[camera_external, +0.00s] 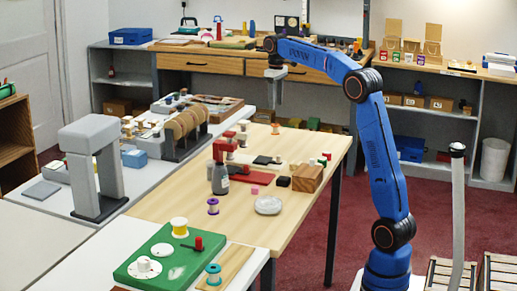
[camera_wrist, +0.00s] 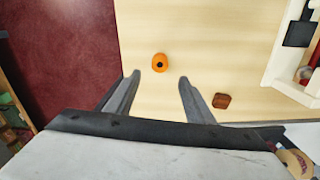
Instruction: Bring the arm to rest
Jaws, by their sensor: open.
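My gripper (camera_external: 275,104) hangs from the blue arm (camera_external: 380,160), pointing down above the far end of the light wood table (camera_external: 240,207). The arm is raised and bent over the table. In the wrist view, the two dark fingers of my gripper (camera_wrist: 158,80) are spread apart with nothing between them. An orange round piece (camera_wrist: 160,63) with a dark centre lies on the table just past the fingertips. It also shows below my gripper in the external view (camera_external: 276,129).
A small brown block (camera_wrist: 221,100) lies right of the fingers. A wooden block (camera_external: 308,178), a clear dish (camera_external: 268,205) and a green board (camera_external: 165,262) lie on the nearer surfaces. A grey arch (camera_external: 92,135) stands at left. A wooden workbench (camera_external: 200,62) stands behind.

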